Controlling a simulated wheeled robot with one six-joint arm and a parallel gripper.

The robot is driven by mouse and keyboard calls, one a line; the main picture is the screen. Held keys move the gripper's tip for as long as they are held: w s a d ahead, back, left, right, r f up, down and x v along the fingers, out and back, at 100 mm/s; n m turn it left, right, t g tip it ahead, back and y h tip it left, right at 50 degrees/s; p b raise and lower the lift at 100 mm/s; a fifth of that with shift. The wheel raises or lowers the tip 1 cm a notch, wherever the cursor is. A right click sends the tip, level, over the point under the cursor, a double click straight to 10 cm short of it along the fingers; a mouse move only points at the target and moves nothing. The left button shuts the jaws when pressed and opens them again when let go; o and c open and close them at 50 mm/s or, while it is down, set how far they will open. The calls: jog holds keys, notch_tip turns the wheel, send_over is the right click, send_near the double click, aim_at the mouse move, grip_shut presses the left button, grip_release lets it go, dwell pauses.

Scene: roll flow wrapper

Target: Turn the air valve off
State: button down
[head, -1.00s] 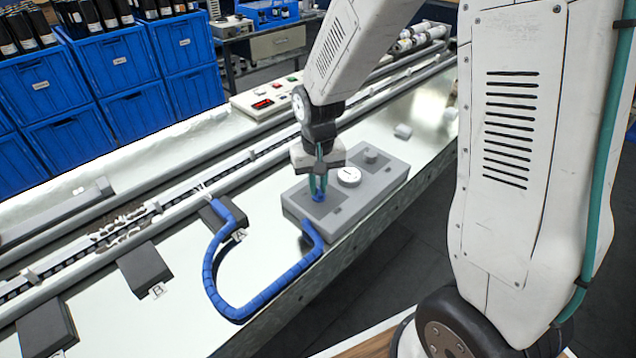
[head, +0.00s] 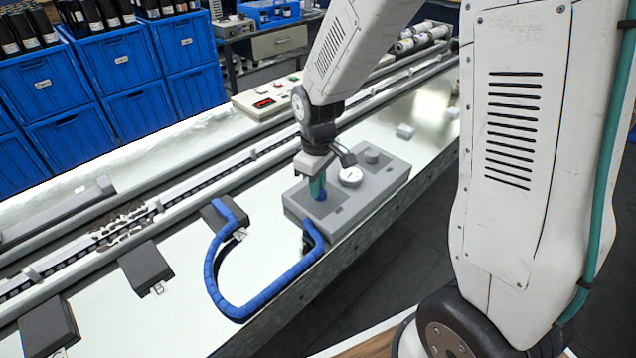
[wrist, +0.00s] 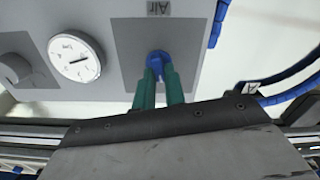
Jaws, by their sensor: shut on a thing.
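The air valve is a small blue handle (wrist: 158,60) on a dark panel marked "Air" (wrist: 126,38) in the wrist view. It also shows in the head view as a blue bit (head: 321,195) on top of the grey valve box (head: 345,220). My gripper (wrist: 160,75) has green fingers and is shut on the blue handle. In the head view my gripper (head: 318,188) reaches down onto the box from above. The fingers hide part of the handle, and I cannot tell its exact angle.
A white gauge (head: 351,176) and a grey knob (head: 371,156) sit beside the valve on the box. A blue hose (head: 245,312) loops from the box to a black block (head: 212,216) on the bench. Rails run behind, and blue bins (head: 122,62) stand beyond.

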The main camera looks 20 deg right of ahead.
jog(key=shift+n, duration=1.5)
jog(key=c, duration=1.5)
grip_release()
jog(key=shift+o, duration=0.2)
jog(key=shift+s, duration=0.1)
notch_tip(320, 180, up, 8)
jog(key=shift+f, duration=0.1)
